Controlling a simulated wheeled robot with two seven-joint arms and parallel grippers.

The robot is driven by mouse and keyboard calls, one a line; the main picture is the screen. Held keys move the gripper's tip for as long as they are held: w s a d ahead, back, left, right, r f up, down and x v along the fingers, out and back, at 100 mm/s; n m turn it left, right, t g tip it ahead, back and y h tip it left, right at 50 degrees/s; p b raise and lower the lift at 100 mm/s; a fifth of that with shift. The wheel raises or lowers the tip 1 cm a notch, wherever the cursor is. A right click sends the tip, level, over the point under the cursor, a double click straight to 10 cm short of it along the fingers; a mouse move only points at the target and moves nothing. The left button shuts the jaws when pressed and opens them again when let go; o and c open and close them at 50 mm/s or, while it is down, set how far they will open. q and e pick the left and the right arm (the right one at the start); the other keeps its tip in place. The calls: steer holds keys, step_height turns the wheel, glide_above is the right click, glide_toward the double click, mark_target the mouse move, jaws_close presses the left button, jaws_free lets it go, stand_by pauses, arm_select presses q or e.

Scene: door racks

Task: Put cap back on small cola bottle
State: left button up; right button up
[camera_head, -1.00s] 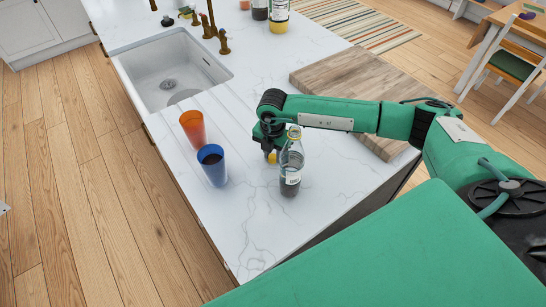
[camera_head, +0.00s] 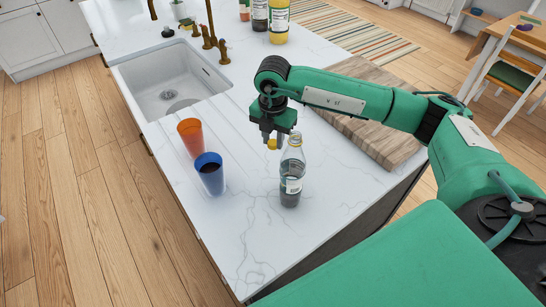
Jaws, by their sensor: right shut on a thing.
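The small cola bottle (camera_head: 291,176) stands upright on the white counter, with dark liquid in its lower part and no cap on its neck. The yellow cap (camera_head: 272,144) is at the fingertips of my right gripper (camera_head: 272,142), which is shut on it. The gripper points down and holds the cap above the counter, just left of the bottle's neck in the picture. The cap is apart from the counter; whether it touches the bottle, I cannot tell. My left gripper is not in view.
A wooden board (camera_head: 375,138) lies to the right, under my arm. The sink (camera_head: 172,84) and several bottles are farther back.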

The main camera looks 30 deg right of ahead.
mark_target(273, 142)
arm_select(q)
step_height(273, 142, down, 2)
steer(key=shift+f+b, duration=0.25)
steer(key=shift+b, duration=0.75)
arm_select(e)
step_height(273, 142, up, 10)
steer(key=shift+f, duration=0.15)
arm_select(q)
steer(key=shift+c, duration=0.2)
